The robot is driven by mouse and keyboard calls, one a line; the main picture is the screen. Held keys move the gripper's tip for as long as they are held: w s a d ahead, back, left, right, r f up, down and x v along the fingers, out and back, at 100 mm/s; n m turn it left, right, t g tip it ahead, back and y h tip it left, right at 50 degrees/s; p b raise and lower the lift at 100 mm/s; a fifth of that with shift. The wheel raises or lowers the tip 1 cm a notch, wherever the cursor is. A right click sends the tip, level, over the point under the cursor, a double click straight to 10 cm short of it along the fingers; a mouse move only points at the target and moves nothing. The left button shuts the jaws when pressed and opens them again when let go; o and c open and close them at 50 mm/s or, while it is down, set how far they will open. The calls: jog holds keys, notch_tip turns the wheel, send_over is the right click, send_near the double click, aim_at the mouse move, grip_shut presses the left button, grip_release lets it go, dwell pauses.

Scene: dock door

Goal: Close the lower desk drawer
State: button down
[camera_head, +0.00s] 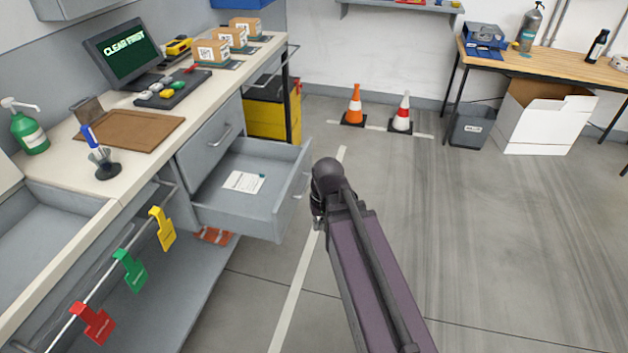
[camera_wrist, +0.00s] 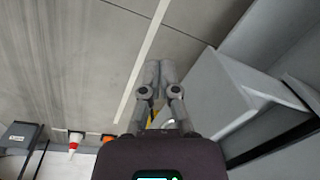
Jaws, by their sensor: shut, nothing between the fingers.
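The lower desk drawer (camera_head: 240,215) is grey and stands pulled out from under the desk, with a white printed sheet (camera_head: 244,182) lying inside it. Its front panel faces right, with a handle on it. In the head view, my gripper (camera_head: 317,215) is just to the right of that front panel, mostly hidden behind my own wrist. In the wrist view, my gripper (camera_wrist: 158,66) has its fingers together and empty, with the floor behind them. The grey drawer (camera_wrist: 215,95) shows right beside the fingers there. I cannot tell whether they touch it.
The upper drawer (camera_head: 210,140) is shut. Red, green and yellow tags (camera_head: 128,270) hang on a rail at the left. Two traffic cones (camera_head: 355,106) stand by the back wall. A yellow bin (camera_head: 268,115) stands behind the drawers. The floor to the right is clear.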

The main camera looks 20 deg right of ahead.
jog(key=w+d+f+m+t+y+b, duration=0.1)
jog(key=w+d+f+y+b, duration=0.3)
jog(key=w, duration=0.3)
jog(key=w+d+f+m+t+y+b, duration=0.1)
jog(key=w+d+y+b, duration=0.25)
jog(key=w+b, duration=0.35)
jog(key=w+d+r+t+y+b, duration=0.1)
jog(key=w+d+y+b, duration=0.1)
jog(key=d, duration=0.4)
jog(key=w+d+r+m+t+y+b, duration=0.1)
jog(key=w+d+t+y+b, duration=0.1)
jog(key=w+d+y+b, duration=0.1)
jog(key=w+d+y, duration=0.1)
jog(key=w+d, duration=0.1)
jog(key=d, duration=0.1)
jog(key=shift+w+d+r, duration=0.2)
jog(key=shift+w+d, duration=0.05)
jog(key=shift+d, duration=0.1)
jog(key=shift+a, duration=0.1)
jog(key=b+x, duration=0.3)
jog(key=x, duration=1.1)
jog(key=shift+w, duration=0.15)
